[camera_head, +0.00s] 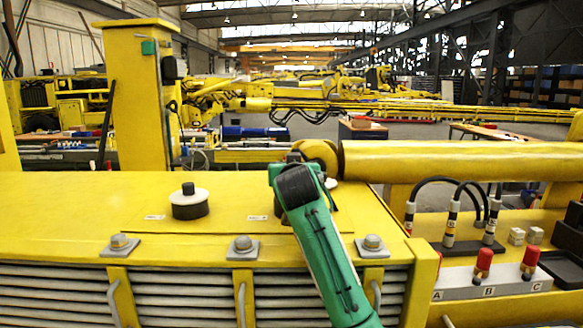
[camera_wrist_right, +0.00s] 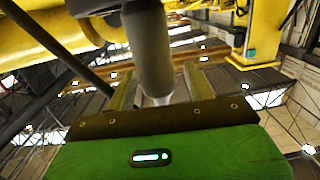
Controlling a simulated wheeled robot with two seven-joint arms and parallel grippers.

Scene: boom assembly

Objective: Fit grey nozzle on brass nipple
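In the right wrist view a grey cylinder (camera_wrist_right: 150,55), which looks like the grey nozzle, hangs from a dark block and narrows to a pale tip. My right gripper (camera_wrist_right: 160,85) has its two fingers apart, one on each side of the cylinder's lower end, with gaps showing on both sides. I cannot tell how deep the cylinder sits between them. In the head view my green right arm reaches up to the near end of the yellow boom tube (camera_head: 460,161), and its wrist hides the gripper. I cannot make out the brass nipple. My left gripper is out of view.
A yellow machine cover (camera_head: 90,215) with a black-and-white knob (camera_head: 190,203) and bolts lies to the left. A yellow post (camera_head: 138,95) stands behind it. At right are black hoses (camera_head: 462,187) and red-capped valves (camera_head: 483,262) marked A, B, C.

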